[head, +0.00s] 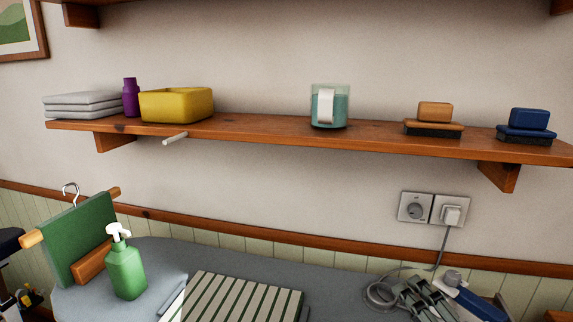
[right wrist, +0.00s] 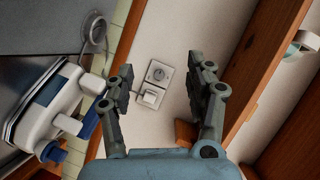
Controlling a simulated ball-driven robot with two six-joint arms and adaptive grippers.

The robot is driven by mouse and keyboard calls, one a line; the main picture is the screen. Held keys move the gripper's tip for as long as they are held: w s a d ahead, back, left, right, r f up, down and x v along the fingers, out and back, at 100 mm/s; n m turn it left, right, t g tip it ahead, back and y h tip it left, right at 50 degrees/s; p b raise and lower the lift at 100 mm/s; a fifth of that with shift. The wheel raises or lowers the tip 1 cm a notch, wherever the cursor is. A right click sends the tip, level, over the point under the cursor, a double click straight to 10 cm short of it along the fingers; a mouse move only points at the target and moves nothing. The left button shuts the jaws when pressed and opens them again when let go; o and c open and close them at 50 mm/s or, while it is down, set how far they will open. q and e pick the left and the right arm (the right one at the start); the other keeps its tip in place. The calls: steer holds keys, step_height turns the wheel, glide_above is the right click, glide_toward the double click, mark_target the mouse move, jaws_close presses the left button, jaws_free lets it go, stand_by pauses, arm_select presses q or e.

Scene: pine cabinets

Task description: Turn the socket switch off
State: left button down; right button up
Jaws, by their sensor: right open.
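A double white wall socket (head: 432,208) is on the wall below the shelf. Its left half has a round grey fitting (head: 415,209); its right half holds a white plug (head: 451,215) with a grey cord. Whether any switch is on or off is too small to tell. My right gripper (head: 424,294) is low in front of the wall, below the socket. In the right wrist view its open, empty fingers (right wrist: 160,82) frame the socket (right wrist: 156,82), apart from it. I do not see my left gripper.
A blue and white iron (right wrist: 45,105) lies beside the right gripper, with its cord coiled (head: 380,296) on the grey board (head: 215,258). The wooden shelf (head: 260,127) overhangs the socket.

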steer(key=s+d+f+n+g+h, duration=0.1)
steer(key=s+d+n+g, duration=0.25)
steer(key=s, duration=0.35)
steer(key=s+d+f+n+g+h, duration=0.1)
steer(key=s+d+n+g, duration=0.1)
steer(key=s+n+g, duration=0.4)
steer(key=s+d+f+n+g+h, duration=0.15)
steer(key=s+n, duration=0.25)
steer(key=s, duration=0.4)
steer(key=s+d+f+g+b, duration=0.2)
steer(key=f+b, duration=1)
steer(key=f, duration=2.3)
steer(key=s+f+b, duration=0.3)
steer(key=s+f, duration=0.3)
steer(key=f, duration=0.3)
steer(key=s+d+f+b, duration=0.1)
steer(key=s+f+b, duration=0.2)
steer(key=s+f, duration=0.3)
steer(key=s+d+f+m+g+b, duration=0.1)
steer(key=s+f+b, duration=0.3)
steer(key=f, duration=0.8)
steer(key=shift+s+f, duration=0.3)
steer(key=shift+s, duration=0.75)
